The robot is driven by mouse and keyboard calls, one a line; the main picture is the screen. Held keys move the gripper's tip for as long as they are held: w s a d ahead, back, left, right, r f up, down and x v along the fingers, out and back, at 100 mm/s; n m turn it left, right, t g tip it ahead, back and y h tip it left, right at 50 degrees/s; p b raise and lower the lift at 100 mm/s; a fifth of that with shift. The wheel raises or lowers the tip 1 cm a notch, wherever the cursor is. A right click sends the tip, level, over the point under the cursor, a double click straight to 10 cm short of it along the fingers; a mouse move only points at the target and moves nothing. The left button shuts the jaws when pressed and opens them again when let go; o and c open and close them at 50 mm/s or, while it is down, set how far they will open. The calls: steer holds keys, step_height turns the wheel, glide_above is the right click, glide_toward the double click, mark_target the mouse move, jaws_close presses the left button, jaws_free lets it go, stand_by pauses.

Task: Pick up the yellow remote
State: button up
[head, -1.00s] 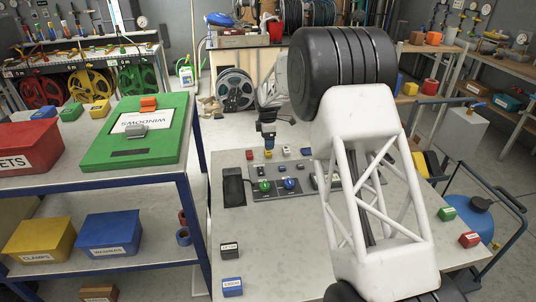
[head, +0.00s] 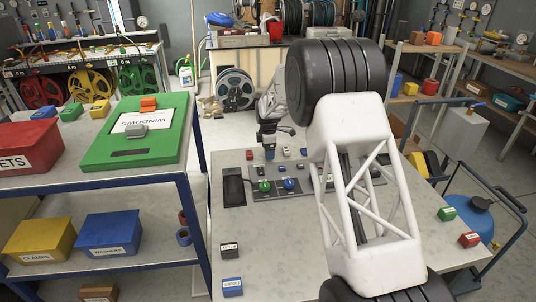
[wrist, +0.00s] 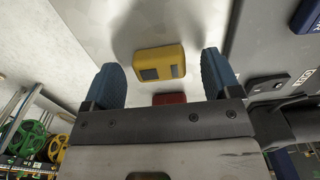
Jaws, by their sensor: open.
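The yellow remote (wrist: 157,63), a small rounded block with dark patches on its face, lies on the grey tabletop in the wrist view. It shows between the two blue fingers of my gripper (wrist: 161,66), which are open with a gap on each side of it. How far the fingertips are above it I cannot tell. In the head view my gripper (head: 269,150) points down at the far part of the table, and the remote is hidden behind it.
A red block (wrist: 169,98) lies close to the remote, partly covered by my gripper. A grey control panel (head: 285,187) with green and blue knobs stands on the table (head: 290,250) nearer the head camera. Several small labelled blocks lie around; the front middle of the table is clear.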

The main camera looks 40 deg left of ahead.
steer(key=shift+c, duration=0.2)
stand_by(0.4)
steer(key=c, duration=1)
